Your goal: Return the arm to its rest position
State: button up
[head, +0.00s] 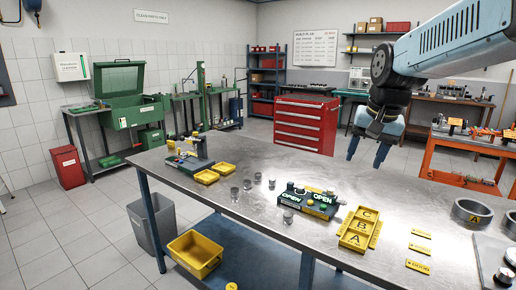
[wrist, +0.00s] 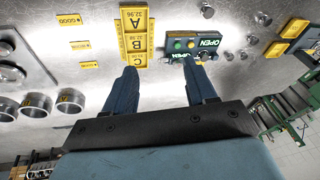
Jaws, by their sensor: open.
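My gripper (head: 369,150) hangs at the end of my blue arm, above the far side of the metal workbench (head: 330,180) in the head view. Its two blue fingers point down and stand apart with nothing between them. The open fingers also show in the wrist view (wrist: 160,88). Below, a yellow tray marked A, B and C (head: 359,228) lies on the bench, clear of the fingers. A dark fixture with OPEN labels (head: 310,201) is to its left.
Small metal cylinders (head: 234,194) stand on the bench near two yellow bins (head: 206,176). Metal rings (head: 472,212) and yellow label plates (head: 418,249) are at the right. A red tool cabinet (head: 306,125) and an orange cart (head: 465,145) stand behind the bench.

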jog(key=s+f+n+t, duration=0.1)
jog(key=s+n, duration=0.1)
jog(key=s, duration=0.5)
jog(key=s+a+f+n+t, duration=0.1)
jog(key=s+f+n, duration=0.1)
jog(key=s, duration=0.4)
jog(key=shift+s+a+f+h, duration=0.15)
jog(key=shift+s+f+h, duration=0.1)
jog(key=shift+s+h, duration=0.1)
